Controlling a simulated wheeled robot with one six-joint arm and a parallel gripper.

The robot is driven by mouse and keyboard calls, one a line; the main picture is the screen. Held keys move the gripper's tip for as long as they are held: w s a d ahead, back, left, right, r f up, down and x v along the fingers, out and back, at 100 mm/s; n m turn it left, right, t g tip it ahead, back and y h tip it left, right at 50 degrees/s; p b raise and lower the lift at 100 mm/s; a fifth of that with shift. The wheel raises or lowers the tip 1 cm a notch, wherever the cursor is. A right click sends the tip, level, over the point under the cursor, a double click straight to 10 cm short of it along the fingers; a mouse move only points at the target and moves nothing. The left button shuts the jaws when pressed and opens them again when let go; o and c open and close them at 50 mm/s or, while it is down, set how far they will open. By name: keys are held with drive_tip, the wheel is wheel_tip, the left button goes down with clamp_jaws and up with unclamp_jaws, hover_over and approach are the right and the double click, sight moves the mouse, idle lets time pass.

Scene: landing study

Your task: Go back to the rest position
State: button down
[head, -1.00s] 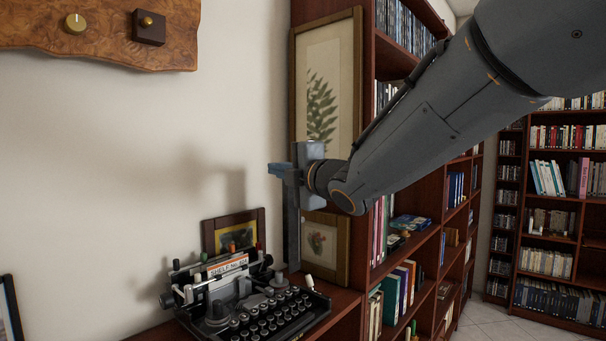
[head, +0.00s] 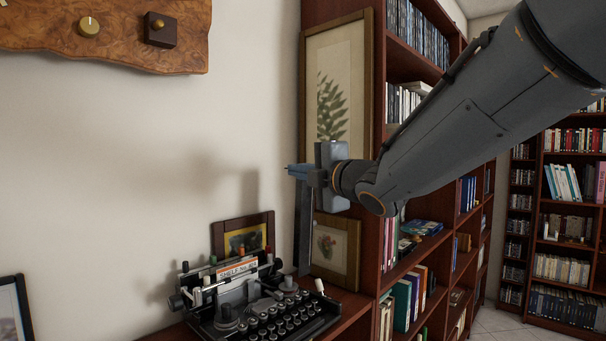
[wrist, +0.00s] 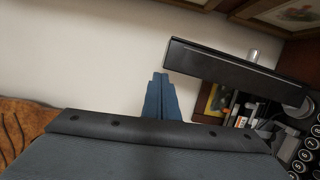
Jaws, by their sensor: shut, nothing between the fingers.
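My gripper (head: 290,170) is up in the air in front of the cream wall, above and behind the typewriter as the head view shows it. Its blue fingers point left and are shut with nothing between them. In the wrist view the closed fingers (wrist: 160,97) stand against the plain wall. My arm reaches in from the upper right. The black typewriter (head: 285,322), with a paper label in it, sits on the reddish wooden shelf top (head: 352,306) below, apart from the gripper. It shows partly at the right of the wrist view (wrist: 296,150).
A burl wood board (head: 120,40) with a knob and a small box hangs at upper left. Framed pictures (head: 335,100) lean behind the gripper. A tall bookcase (head: 398,262) stands close on the right. Bare wall lies left of the gripper.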

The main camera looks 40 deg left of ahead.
drive_tip(key=b+v, duration=0.1)
drive_tip(key=v, duration=0.6)
drive_tip(key=shift+d, duration=0.35)
drive_tip(key=shift+s+r, duration=0.1)
drive_tip(key=w+d+f+m+t+h, duration=0.1)
drive_tip(key=w+d+f+m+h, duration=0.4)
drive_tip(key=d+f, duration=0.45)
drive_tip(key=w+d+f+m+t+h, duration=0.25)
drive_tip(key=w+d+f+m, duration=0.35)
drive_tip(key=d, duration=0.6)
drive_tip(key=w+d+f+m+t+h, duration=0.1)
drive_tip(key=w+d+f+m+h, duration=0.2)
drive_tip(key=d+f+m+h, duration=0.5)
drive_tip(key=s+d+f+m+g+h, duration=0.15)
drive_tip(key=s+d+f+m, duration=0.35)
drive_tip(key=d, duration=0.5)
drive_tip(key=s+d+f+m+g, duration=0.2)
drive_tip(key=s+d+f+g, duration=0.1)
drive_tip(key=d+f, duration=0.6)
drive_tip(key=s+d+f+m+g, duration=0.4)
drive_tip(key=s+d+m, duration=0.3)
drive_tip(key=s, duration=0.6)
drive_tip(key=shift+s+d+f, duration=0.4)
drive_tip(key=shift+d+f, duration=0.25)
drive_tip(key=shift+d, duration=0.4)
